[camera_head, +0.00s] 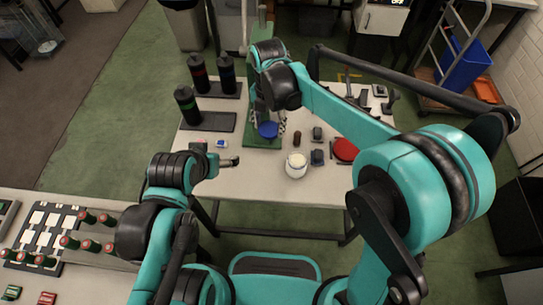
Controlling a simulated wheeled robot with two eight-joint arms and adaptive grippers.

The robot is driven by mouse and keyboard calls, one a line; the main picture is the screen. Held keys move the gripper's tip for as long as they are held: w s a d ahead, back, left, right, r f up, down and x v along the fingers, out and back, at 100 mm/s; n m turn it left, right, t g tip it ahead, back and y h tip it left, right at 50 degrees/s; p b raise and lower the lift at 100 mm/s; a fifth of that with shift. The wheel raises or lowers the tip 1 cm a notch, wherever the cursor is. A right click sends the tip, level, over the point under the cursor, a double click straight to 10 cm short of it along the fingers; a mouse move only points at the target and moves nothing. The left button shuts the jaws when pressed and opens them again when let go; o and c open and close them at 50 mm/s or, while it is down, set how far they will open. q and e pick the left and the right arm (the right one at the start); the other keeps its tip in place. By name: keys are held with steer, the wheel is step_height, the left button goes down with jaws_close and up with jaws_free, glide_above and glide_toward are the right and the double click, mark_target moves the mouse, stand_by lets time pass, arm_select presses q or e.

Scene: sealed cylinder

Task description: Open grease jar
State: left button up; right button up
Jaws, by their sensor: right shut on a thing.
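A white jar (296,165) stands upright near the front middle of the far table. Its top looks uncovered, with pale cream content showing. A round blue lid (268,130) is behind and left of the jar, apart from it. My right gripper (268,116) comes down from above and is shut on the blue lid; its fingers are partly hidden by its own wrist. My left gripper (231,161) is left of the jar, over the table's front part, apart from the jar. Its fingers are too small to tell open from shut.
Dark bottles (188,105) stand on trays at the table's left. A red round thing (345,150) and small dark parts (317,157) lie right of the jar. A green stand (262,142) is under the lid. A nearer table (80,190) at left holds red-topped items.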

steer(key=b, duration=0.4)
glide_above(270, 163)
step_height(270, 163, down, 15)
steer(key=shift+a+f, duration=0.1)
steer(key=shift+f, duration=0.05)
steer(key=shift+f+b, duration=0.9)
steer(key=shift+f, duration=1.2)
steer(key=o, duration=1.3)
steer(key=shift+f, duration=0.1)
